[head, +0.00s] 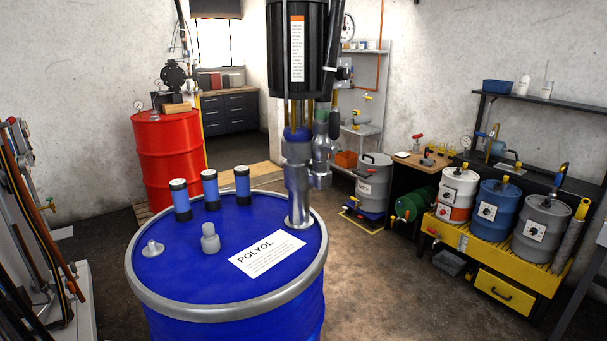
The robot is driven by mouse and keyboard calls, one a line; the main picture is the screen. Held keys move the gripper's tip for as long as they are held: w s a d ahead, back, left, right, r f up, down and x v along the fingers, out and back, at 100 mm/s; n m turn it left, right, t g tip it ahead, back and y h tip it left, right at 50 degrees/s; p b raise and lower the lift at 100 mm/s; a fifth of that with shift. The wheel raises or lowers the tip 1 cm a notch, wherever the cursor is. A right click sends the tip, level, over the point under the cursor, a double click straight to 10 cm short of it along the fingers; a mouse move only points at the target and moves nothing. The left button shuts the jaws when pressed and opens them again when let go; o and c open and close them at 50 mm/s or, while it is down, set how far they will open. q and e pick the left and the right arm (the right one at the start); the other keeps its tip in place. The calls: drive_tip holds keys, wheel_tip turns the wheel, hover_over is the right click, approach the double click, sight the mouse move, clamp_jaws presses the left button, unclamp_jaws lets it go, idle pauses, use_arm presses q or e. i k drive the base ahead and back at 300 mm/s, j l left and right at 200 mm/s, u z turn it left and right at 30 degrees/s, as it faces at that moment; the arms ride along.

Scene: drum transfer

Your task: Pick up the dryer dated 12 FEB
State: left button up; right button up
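Three blue cylinders with dark end caps, likely the dryers, stand upright on the far left part of a blue drum's lid (195,272). They are the left cylinder (181,200), the middle cylinder (210,189) and the right cylinder (242,186). They stand close together with small gaps between them. No date can be read on any of them, so I cannot tell which is dated 12 FEB. Neither of my grippers is in view.
A pump (298,165) rises from the drum just right of the cylinders. A grey fitting (210,239), a metal bung (152,249) and a POLYOL label (266,253) are on the lid nearer me. A red drum (168,155) stands behind; small drums (500,212) stand right.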

sight(242, 173)
drive_tip(key=u, duration=0.3)
drive_tip(key=i+l+u, duration=0.15)
drive_tip(key=l+u, duration=0.25)
drive_tip(key=i+l+u, duration=0.15)
drive_tip(key=l+u, duration=1)
drive_tip(key=i+l, duration=0.05)
